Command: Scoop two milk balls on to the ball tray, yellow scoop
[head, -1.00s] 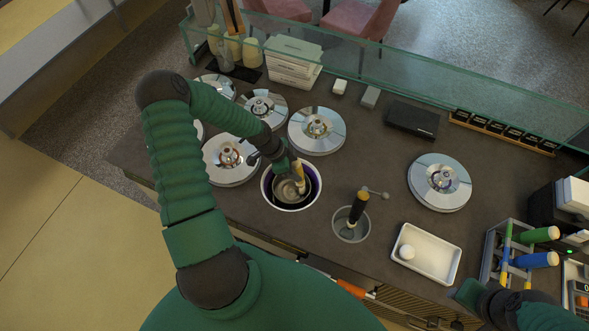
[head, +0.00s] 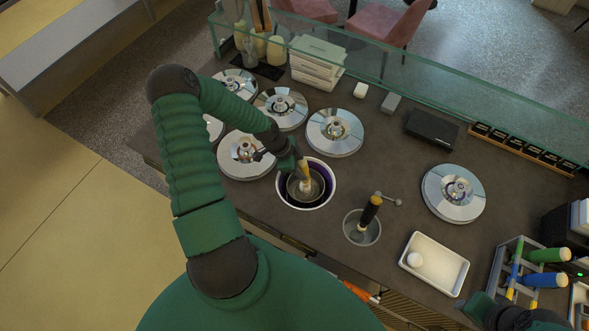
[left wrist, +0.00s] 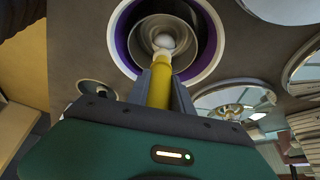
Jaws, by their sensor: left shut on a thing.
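My left gripper (head: 297,163) is shut on the yellow scoop (head: 304,174), which points down into an open, purple-lined well (head: 333,189). In the left wrist view the yellow handle (left wrist: 159,88) stands between the fingers, and the well's pale rim (left wrist: 114,48) surrounds the scoop's end. A small white rounded shape (left wrist: 164,42) shows at that end; I cannot tell whether it is a formed ball. The white ball tray (head: 447,276) lies at the right, with one white ball (head: 414,259) near its left end. My right gripper's fingers are out of view.
A dark-handled tool (head: 369,213) stands in a metal cup (head: 349,229) between well and tray. Shiny lids (head: 335,148) cover several neighbouring wells. A rack (head: 497,270) with green and blue scoops stands at the right. A glass screen (head: 400,85) runs along the back.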

